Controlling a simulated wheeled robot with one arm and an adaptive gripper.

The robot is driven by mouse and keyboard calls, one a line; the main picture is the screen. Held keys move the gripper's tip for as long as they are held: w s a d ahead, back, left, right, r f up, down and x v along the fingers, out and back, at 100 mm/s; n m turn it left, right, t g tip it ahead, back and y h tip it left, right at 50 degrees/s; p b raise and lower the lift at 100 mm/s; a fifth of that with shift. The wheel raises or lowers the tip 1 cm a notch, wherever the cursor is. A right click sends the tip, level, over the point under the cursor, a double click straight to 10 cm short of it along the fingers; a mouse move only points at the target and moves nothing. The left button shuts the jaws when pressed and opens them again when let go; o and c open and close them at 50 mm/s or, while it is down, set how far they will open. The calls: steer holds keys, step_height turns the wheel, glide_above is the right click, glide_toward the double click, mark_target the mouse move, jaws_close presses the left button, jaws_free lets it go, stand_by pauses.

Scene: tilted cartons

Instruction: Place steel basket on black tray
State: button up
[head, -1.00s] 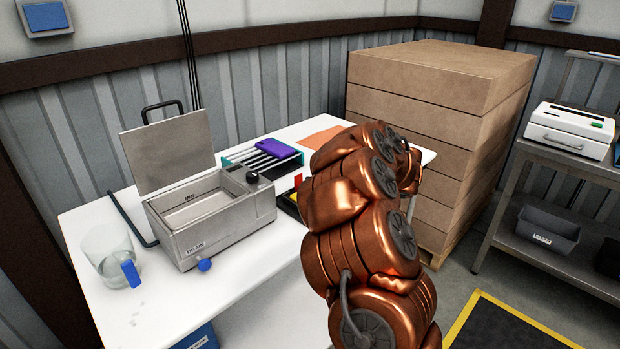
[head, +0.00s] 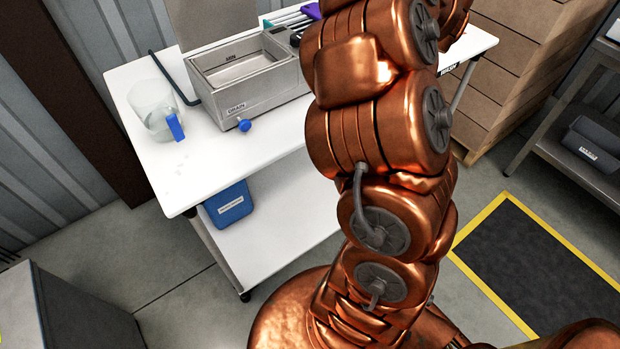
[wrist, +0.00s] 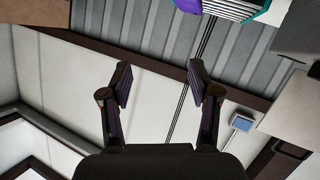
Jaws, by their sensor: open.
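My gripper (wrist: 160,82) is open in the wrist view, with nothing between its fingers; walls and ceiling edges show beyond it. In the head view my copper arm covers the right part of the white table (head: 170,180), and the gripper is out of sight. I cannot make out a steel basket in either current view. No black tray on the table is visible now; that part of the tabletop is behind my arm. A steel bath (head: 272,98) labelled DRAIN stands on the table with its lid (head: 205,18) raised.
A clear pitcher (head: 152,112) with a blue handle stands left of the bath. A blue bin (head: 230,205) is on the lower shelf. A teal rack (wrist: 262,14) with a purple item (wrist: 188,5) shows at the wrist view's top. Stacked cartons (head: 520,60) stand right.

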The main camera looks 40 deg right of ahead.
steer(key=s+a+r+m+g+h, duration=0.3)
steer(key=a+r+g+h, duration=0.1)
steer(key=a+r, duration=0.1)
steer(key=s+a+f+g+y, duration=0.2)
steer(key=s+a+f, duration=0.3)
steer(key=a, duration=0.4)
steer(key=s+a+f+g+y, duration=0.25)
steer(key=s+a+f, duration=0.2)
steer(key=a, duration=0.45)
steer(key=s+a+f+g+y, duration=0.2)
steer(key=s+a+f, duration=0.3)
steer(key=a, duration=0.5)
steer(key=s+a+f+n+g+y, duration=0.1)
steer(key=s+a+n+g+y, duration=0.2)
steer(key=s+a, duration=1)
steer(key=shift+s+a+f+n+g, duration=0.15)
steer(key=shift+s+f+n+g, duration=0.2)
steer(key=shift+n+g, duration=0.25)
